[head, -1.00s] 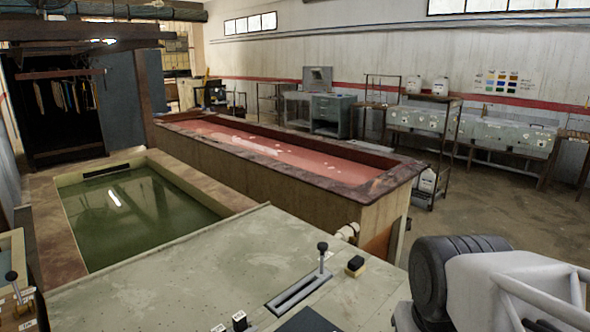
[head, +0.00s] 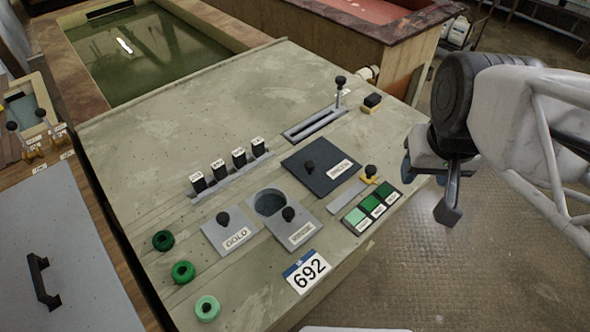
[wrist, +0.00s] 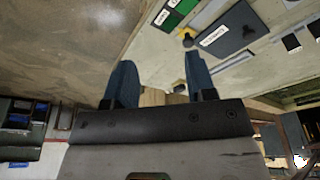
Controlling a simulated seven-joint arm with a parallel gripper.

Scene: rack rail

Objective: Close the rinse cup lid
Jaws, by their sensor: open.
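The rinse cup lid (head: 297,232) is a grey plate with a black knob and a label hard to read, on the front part of the grey-green control panel (head: 180,110). The lid sits pulled toward the front, and the round dark cup opening (head: 270,203) shows uncovered behind it. My gripper (head: 422,174) is off the panel's right edge, well to the right of the lid. In the wrist view my gripper (wrist: 160,76) has its two blue fingers apart with nothing between them. The lid is not clear in the wrist view.
Left of the lid is a similar plate marked GOLD (head: 232,240). Nearby stand a dark knobbed plate (head: 325,178), a yellow-based lever (head: 370,175), green tiles (head: 371,208), a row of black switches (head: 220,170) and a 692 tag (head: 306,271). Open floor lies right.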

